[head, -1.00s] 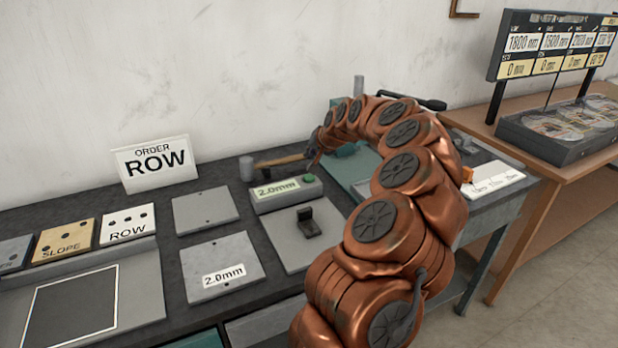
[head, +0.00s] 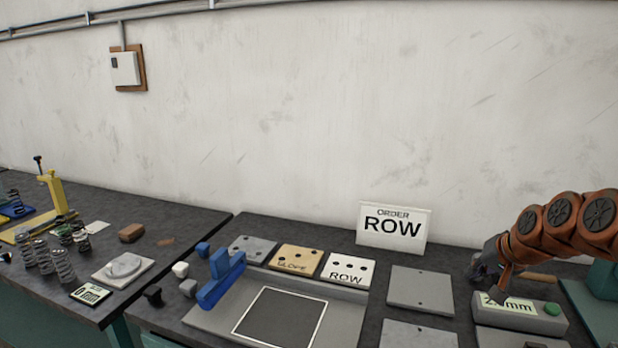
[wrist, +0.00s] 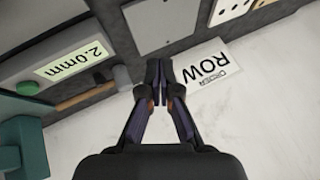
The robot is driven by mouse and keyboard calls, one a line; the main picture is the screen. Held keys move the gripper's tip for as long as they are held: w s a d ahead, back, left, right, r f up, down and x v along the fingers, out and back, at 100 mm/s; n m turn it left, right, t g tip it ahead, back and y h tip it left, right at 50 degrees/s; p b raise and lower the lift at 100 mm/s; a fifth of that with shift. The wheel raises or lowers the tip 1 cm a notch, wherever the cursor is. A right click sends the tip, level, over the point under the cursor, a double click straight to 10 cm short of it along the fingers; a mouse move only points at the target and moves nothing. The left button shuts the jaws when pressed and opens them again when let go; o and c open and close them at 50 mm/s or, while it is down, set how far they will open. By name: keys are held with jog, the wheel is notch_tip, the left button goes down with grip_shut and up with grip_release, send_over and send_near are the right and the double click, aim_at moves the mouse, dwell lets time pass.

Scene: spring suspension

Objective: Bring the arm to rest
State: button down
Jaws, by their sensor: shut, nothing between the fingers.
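My copper-coloured arm (head: 562,212) enters from the right edge of the head view. My gripper (head: 492,288) hangs at its end, in front of or above the grey box labelled 2.0mm (head: 520,318); I cannot tell the exact gap. In the wrist view my gripper (wrist: 158,75) has its two dark fingers together with nothing between them. The box (wrist: 75,60) shows at the left there, and the ORDER ROW sign (wrist: 208,72) is to the right of the fingertips.
A blue block-shaped tool (head: 222,280) stands by a grey tray (head: 350,292) on the bench. Behind it are the SLOPE plate (head: 297,259) and ROW plate (head: 348,270). Several springs (head: 63,266) stand on the left table.

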jog(key=s+a+f+n+g, duration=0.2)
jog(key=s+a+n+g, duration=0.2)
jog(key=s+a, duration=1)
jog(key=s+a+f+n+g+h, duration=0.1)
jog(key=s+a+f+g, duration=0.1)
jog(key=s, duration=0.9)
jog(key=s+a+f+g, duration=0.2)
jog(key=s+f+g, duration=0.1)
jog(key=s, duration=0.9)
jog(key=shift+s+a+f+n+h, duration=0.25)
jog(key=shift+f+n+h, duration=0.15)
jog(key=shift+f, duration=0.1)
